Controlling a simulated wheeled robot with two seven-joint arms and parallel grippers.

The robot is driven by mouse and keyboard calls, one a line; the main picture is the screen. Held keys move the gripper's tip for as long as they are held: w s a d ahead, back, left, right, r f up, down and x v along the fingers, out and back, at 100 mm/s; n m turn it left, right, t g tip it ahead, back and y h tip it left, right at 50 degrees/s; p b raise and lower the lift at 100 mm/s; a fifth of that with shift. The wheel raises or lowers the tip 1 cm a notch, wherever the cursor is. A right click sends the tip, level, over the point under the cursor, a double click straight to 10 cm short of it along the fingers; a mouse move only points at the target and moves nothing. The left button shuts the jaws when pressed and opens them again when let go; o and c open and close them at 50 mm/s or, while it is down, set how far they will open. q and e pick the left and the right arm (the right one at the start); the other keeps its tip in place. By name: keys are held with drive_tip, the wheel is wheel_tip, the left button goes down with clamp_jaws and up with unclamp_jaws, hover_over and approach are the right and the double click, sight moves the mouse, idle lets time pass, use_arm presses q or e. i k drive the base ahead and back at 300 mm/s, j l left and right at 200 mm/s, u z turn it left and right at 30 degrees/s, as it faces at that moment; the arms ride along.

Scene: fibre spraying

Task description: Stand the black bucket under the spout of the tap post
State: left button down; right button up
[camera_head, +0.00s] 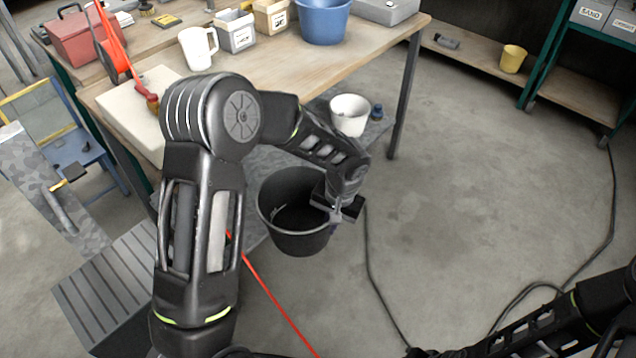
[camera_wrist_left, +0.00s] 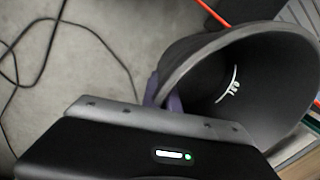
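The black bucket (camera_head: 283,233) hangs or stands below my left forearm, its mouth facing up; I cannot tell whether it touches the floor. It fills the right of the left wrist view (camera_wrist_left: 262,80), with a pale curved mark inside. My left gripper (camera_head: 338,210) is at the bucket's right rim. A mottled grey post (camera_head: 45,185) at the left appears to be the tap post. My right gripper is out of view.
A grey ribbed platform (camera_head: 115,290) lies at lower left, beside a blue chair (camera_head: 85,165). A wooden workbench (camera_head: 270,75) stands behind, with a white bucket (camera_head: 349,115) on its lower shelf. A red line (camera_head: 275,302) and black cable (camera_head: 373,275) cross the floor. Floor at right is mostly clear.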

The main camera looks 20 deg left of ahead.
sight(129, 277)
drive_tip(key=k+j, duration=0.75)
drive_tip(key=j, duration=0.15)
drive_tip(key=k+j, duration=0.8)
drive_tip(key=j, duration=0.15)
